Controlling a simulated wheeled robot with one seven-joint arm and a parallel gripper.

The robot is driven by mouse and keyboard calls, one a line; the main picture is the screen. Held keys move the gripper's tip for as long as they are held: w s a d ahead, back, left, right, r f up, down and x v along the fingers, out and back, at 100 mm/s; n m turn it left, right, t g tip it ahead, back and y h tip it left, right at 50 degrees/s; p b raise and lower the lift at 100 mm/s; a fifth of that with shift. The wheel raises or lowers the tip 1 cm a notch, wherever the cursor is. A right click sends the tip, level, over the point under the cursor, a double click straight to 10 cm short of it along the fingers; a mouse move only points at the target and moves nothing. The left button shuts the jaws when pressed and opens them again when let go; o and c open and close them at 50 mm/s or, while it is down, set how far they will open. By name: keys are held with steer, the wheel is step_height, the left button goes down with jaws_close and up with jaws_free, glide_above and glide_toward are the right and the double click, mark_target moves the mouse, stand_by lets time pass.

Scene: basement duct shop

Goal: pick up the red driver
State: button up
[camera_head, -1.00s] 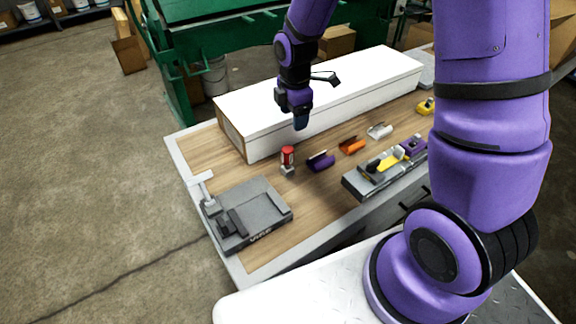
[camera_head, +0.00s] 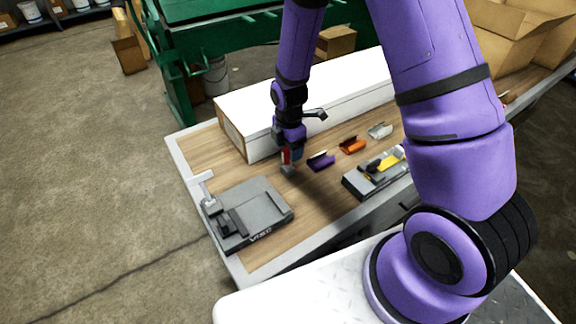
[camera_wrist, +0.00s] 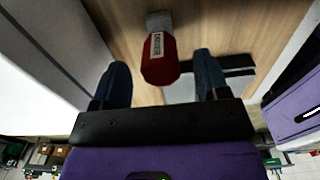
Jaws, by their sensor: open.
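The red driver (camera_head: 286,157) stands upright in a small grey holder (camera_head: 288,170) on the wooden bench top. In the wrist view the red driver (camera_wrist: 160,58) shows its red handle with a white label. My gripper (camera_head: 293,153) is right at the driver and partly covers it in the head view. In the wrist view my gripper (camera_wrist: 162,78) is open, with one dark finger on each side of the red handle and gaps between. I cannot tell how far down the fingers reach along the handle.
A long white box (camera_head: 345,92) stands close behind the driver. A purple piece (camera_head: 321,161), an orange piece (camera_head: 352,146) and a grey tray (camera_head: 372,178) lie to the right.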

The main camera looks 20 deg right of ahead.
steer(key=shift+a+f, duration=0.15)
steer(key=shift+f, duration=1.5)
steer(key=c, duration=1.1)
steer(key=shift+r, duration=0.15)
steer(key=shift+r, duration=0.55)
step_height(320, 180, up, 2)
steer(key=shift+r, duration=0.2)
steer(key=s+d, duration=0.2)
steer(key=d, duration=0.3)
steer(key=s+d+r, duration=0.1)
steer(key=s+d, duration=0.1)
steer(key=d, duration=0.3)
steer(key=s+d, duration=0.1)
steer(key=d, duration=0.4)
steer(key=shift+s+r, duration=0.15)
steer(key=shift+s, duration=0.25)
